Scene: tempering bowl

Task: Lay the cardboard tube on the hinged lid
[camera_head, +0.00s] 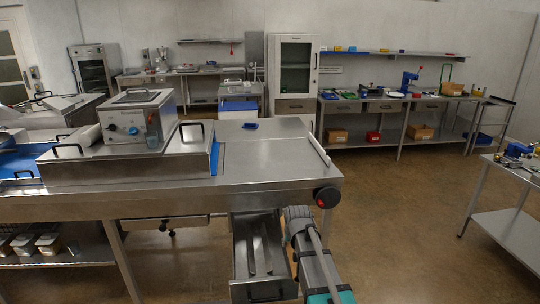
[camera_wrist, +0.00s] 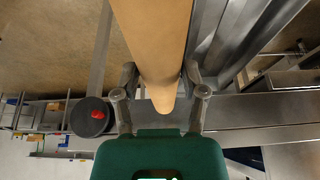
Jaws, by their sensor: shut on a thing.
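In the wrist view the cardboard tube (camera_wrist: 153,35) is tan and smooth. It runs from the top edge down between the fingers of my gripper (camera_wrist: 160,76), which is shut on it. Its rounded near end shows just in front of the green gripper body. Its far end is out of frame. I cannot make out the tube in the head view. I cannot tell whether this is the hinged lid.
An open drawer (camera_head: 260,250) juts out below. Side benches line the back wall.

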